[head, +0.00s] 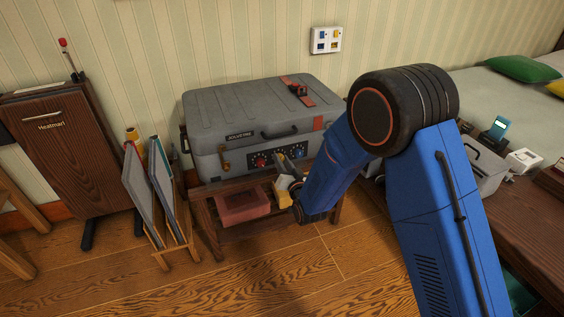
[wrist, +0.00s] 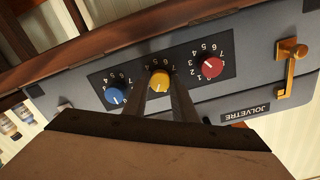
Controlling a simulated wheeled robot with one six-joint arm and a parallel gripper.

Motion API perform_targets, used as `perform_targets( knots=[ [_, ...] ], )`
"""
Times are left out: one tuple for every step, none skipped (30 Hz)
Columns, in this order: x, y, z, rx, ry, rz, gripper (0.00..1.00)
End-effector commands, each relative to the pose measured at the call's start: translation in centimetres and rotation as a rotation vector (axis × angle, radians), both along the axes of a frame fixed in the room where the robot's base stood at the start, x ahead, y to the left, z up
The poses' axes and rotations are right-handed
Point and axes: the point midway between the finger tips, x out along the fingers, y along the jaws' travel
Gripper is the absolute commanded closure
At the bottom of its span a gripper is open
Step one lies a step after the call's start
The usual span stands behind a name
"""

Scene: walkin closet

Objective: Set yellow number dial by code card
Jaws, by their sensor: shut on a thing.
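The grey case labelled JOLVETRE (head: 255,105) lies on a low wooden stand, with a dial panel on its front. In the wrist view, which is upside down, the yellow dial (wrist: 159,82) sits between the blue dial (wrist: 115,96) and the red dial (wrist: 211,67). My gripper (wrist: 160,78) is shut on the yellow dial, one finger on each side. The dial's white mark shows, but the number it meets is unclear. In the head view my gripper (head: 288,168) reaches the panel and hides the yellow dial.
A brass latch (wrist: 291,65) is beside the red dial. A pink box (head: 242,203) is on the stand's lower shelf. A folder rack (head: 155,205) and wooden cabinet (head: 70,150) stand left. A wooden table (head: 510,215) is right. Floor in front is clear.

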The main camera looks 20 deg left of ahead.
Motion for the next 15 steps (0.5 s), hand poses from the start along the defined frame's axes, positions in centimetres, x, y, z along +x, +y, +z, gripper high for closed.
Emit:
perform_targets(
  knots=[
    [0.04, -0.05, 0.02, 0.005, 0.004, -0.001, 0.98],
    [0.04, -0.05, 0.02, 0.005, 0.006, -0.001, 0.98],
    [0.05, -0.06, 0.02, 0.008, 0.008, -0.001, 0.98],
    [0.05, -0.06, 0.02, 0.008, 0.009, -0.001, 0.98],
    [0.05, -0.06, 0.02, 0.009, 0.009, -0.001, 0.98],
    [0.05, -0.06, 0.02, 0.01, 0.01, -0.001, 0.98],
    [0.05, -0.06, 0.02, 0.01, 0.01, -0.001, 0.98],
    [0.05, -0.06, 0.02, 0.01, 0.01, -0.001, 0.98],
    [0.05, -0.06, 0.01, 0.01, 0.01, -0.001, 0.98],
    [0.05, -0.07, 0.01, 0.01, 0.01, -0.001, 0.98],
    [0.05, -0.07, 0.01, 0.01, 0.01, -0.001, 0.98],
    [0.05, -0.07, 0.01, 0.009, 0.009, -0.001, 0.98],
    [0.05, -0.07, 0.01, 0.009, 0.009, -0.001, 0.98],
    [0.05, -0.07, 0.01, 0.009, 0.009, -0.001, 0.73],
    [0.05, -0.06, 0.01, 0.009, 0.009, -0.001, 0.64]
  ],
)
